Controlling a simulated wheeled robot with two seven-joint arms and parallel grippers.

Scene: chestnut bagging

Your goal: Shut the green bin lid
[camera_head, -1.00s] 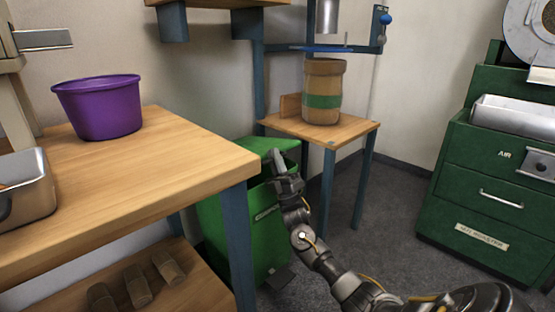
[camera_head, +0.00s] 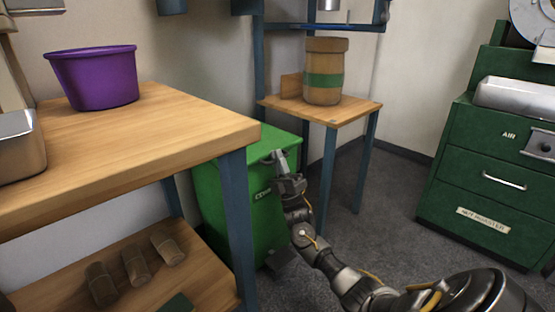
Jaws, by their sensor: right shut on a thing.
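The green bin (camera_head: 235,205) stands on the floor between the wooden table and the small stand. Its green lid (camera_head: 262,143) lies flat across the top, and no dark opening shows beneath it. The table's corner and blue leg hide part of the bin's left side. My right gripper (camera_head: 279,157) is at the lid's front edge, shut on it; its fingertips are small and partly hard to make out. My right arm reaches up from the lower right, covering part of the bin's front. My left gripper is not in view.
A wooden table (camera_head: 180,125) at left holds a purple tub (camera_head: 95,78) and a metal pan (camera_head: 20,150). A small stand (camera_head: 345,108) with a brown container (camera_head: 324,70) is behind the bin. A green drawer cabinet (camera_head: 480,185) is at right. Grey floor between is clear.

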